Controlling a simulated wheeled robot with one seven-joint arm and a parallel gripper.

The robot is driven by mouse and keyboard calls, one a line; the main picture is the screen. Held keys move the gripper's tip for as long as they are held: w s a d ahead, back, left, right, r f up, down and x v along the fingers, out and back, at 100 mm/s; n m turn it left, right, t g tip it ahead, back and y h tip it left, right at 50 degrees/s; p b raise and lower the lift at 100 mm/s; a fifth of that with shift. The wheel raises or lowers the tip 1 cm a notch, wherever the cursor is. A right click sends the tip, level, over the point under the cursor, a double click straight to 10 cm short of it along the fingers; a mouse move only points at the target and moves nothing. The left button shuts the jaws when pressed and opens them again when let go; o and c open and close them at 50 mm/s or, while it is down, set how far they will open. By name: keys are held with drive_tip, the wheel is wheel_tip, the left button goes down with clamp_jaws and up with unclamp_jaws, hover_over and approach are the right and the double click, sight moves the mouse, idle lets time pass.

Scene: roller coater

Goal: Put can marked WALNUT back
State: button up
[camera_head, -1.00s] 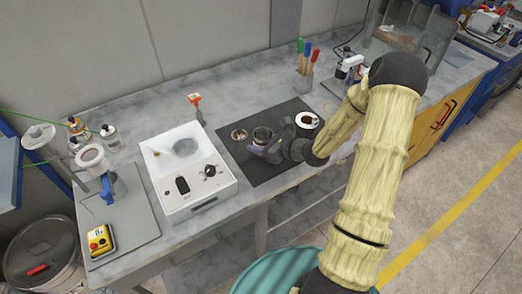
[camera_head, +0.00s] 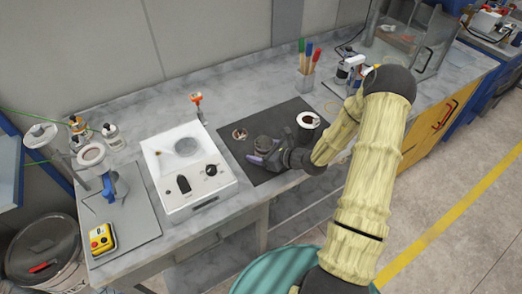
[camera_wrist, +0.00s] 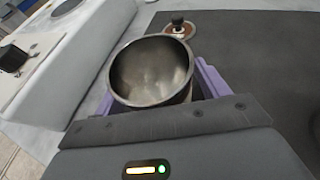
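A metal can (camera_wrist: 150,72), open at the top and seemingly empty, sits between the purple fingers of my gripper (camera_wrist: 158,90) in the wrist view. In the head view, the can (camera_head: 264,144) is over the dark mat (camera_head: 262,181), with my gripper (camera_head: 262,157) around it; I cannot tell whether it touches the mat. The gripper looks closed on it. No marking is readable, so I cannot confirm WALNUT. A small round piece with a dark knob (camera_wrist: 178,28) lies on the mat beyond the can; it also shows in the head view (camera_head: 240,134).
A white cup with dark contents (camera_head: 308,120) stands on the mat's right. A white machine with a shallow basin (camera_head: 170,204) is left of the mat. A holder with coloured-handle tools (camera_head: 305,80) stands behind. A yellow button box (camera_head: 102,239) sits at the far left.

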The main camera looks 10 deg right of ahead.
drive_tip(key=shift+s+d, duration=0.1)
drive_tip(key=shift+s, duration=0.05)
drive_tip(key=shift+r, duration=0.15)
drive_tip(key=shift+r, duration=0.15)
drive_tip(key=shift+s+d, duration=0.2)
drive_tip(key=b+v, duration=0.1)
drive_tip(key=v, duration=1)
drive_tip(key=shift+s+b, duration=0.15)
drive_tip(key=shift+b, duration=0.15)
